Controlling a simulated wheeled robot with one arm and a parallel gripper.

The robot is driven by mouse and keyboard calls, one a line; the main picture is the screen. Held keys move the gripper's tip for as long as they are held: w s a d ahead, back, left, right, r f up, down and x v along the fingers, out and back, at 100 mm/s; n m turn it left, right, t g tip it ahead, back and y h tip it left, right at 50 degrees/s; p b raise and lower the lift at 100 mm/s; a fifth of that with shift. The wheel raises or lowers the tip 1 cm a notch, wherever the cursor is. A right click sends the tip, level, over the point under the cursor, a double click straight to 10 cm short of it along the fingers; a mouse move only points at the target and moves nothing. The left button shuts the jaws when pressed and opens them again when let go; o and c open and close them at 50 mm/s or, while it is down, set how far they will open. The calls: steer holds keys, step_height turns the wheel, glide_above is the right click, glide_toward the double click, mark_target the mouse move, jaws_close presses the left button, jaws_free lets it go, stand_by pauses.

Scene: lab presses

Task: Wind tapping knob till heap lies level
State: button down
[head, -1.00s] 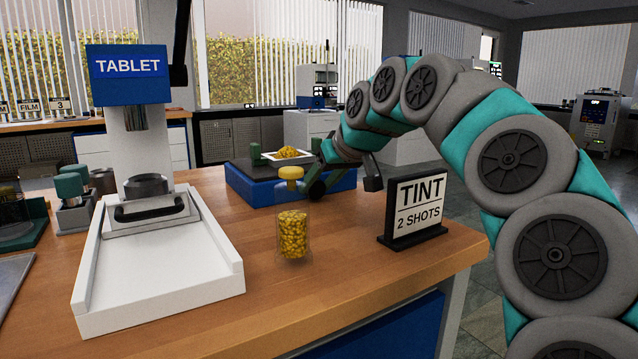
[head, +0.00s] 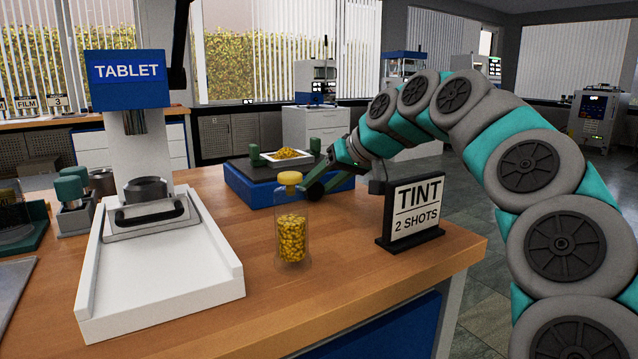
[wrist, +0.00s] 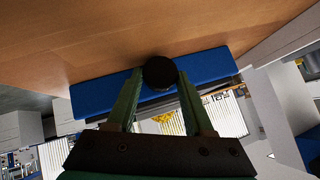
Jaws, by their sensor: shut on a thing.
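The tapping machine is a low blue base (head: 262,190) with a dark top, on the wooden bench beyond the jar. A white tray (head: 303,163) sits on its top and holds a heap of yellow pieces (head: 287,153), which still looks mounded. The round black knob (wrist: 160,72) is at the base's front side. My gripper (wrist: 158,80) has its green fingers on both sides of the knob and is shut on it. In the head view my gripper (head: 318,182) reaches the base's front right, where the knob is hard to make out.
A clear jar of yellow pieces (head: 292,240) with a yellow stopper stands in front of the base. A TINT 2 SHOTS sign (head: 416,208) stands close to my arm, at the right. The white TABLET press (head: 160,265) fills the left. Bare bench lies between jar and sign.

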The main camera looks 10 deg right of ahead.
steer(key=shift+c, duration=1.4)
jaws_free()
